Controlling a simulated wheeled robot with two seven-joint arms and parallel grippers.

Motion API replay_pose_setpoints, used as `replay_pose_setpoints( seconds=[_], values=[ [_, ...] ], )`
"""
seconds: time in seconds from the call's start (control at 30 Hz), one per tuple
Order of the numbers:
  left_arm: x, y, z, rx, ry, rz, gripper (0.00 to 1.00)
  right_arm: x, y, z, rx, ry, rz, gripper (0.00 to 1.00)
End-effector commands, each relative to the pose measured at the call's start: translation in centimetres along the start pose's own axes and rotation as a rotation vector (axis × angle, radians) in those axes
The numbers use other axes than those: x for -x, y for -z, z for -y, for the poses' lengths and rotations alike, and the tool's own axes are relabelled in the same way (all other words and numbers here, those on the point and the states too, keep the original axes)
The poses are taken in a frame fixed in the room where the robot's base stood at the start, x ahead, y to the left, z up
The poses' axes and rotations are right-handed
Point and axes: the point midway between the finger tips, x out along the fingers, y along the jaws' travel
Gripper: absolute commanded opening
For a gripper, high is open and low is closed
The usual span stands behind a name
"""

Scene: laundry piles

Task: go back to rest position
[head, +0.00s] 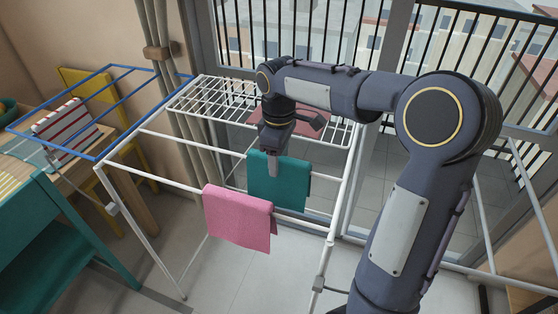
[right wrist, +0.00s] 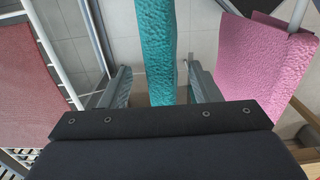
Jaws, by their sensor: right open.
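My right gripper (head: 274,164) is over the white drying rack (head: 180,142), its jaws pointing down at the teal towel (head: 278,185). The teal towel hangs folded over a rack bar. In the right wrist view, the open fingers of my right gripper (right wrist: 158,85) stand on both sides of the teal towel (right wrist: 158,40), with gaps beside it. A pink towel (head: 238,218) hangs on a nearer bar and also shows at the right of the wrist view (right wrist: 258,58). My left gripper is not in view.
A reddish cloth (head: 305,120) lies on the rack's wire shelf, partly behind my wrist. A blue frame (head: 60,85) and a red-striped cloth (head: 65,130) are at the left. A teal chair or table (head: 50,240) is at lower left. Glass doors stand behind. Floor shows in front of the rack.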

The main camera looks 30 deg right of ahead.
Motion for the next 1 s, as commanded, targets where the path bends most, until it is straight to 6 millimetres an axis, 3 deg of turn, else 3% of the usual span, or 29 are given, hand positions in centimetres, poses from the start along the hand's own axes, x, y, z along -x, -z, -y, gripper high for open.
replay_pose_setpoints(
  seconds=[0.1, 0.3, 0.67, 0.77, 1.0],
  values=[
    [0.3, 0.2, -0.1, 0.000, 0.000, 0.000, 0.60, 2.4, 0.1, 0.0, 0.001, -0.002, -0.004, 0.57],
    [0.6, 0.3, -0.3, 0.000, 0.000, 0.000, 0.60, 5.2, 0.0, 0.0, 0.000, -0.001, -0.002, 0.57],
    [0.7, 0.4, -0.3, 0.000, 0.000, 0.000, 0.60, 6.4, -0.7, 0.6, -0.022, -0.004, -0.019, 0.57],
    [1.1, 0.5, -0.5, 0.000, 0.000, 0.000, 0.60, 7.2, -2.3, 2.4, -0.089, -0.006, -0.071, 0.57],
    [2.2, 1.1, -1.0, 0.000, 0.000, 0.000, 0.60, 7.3, -8.4, 10.7, -0.415, 0.036, -0.311, 0.57]
  ],
)
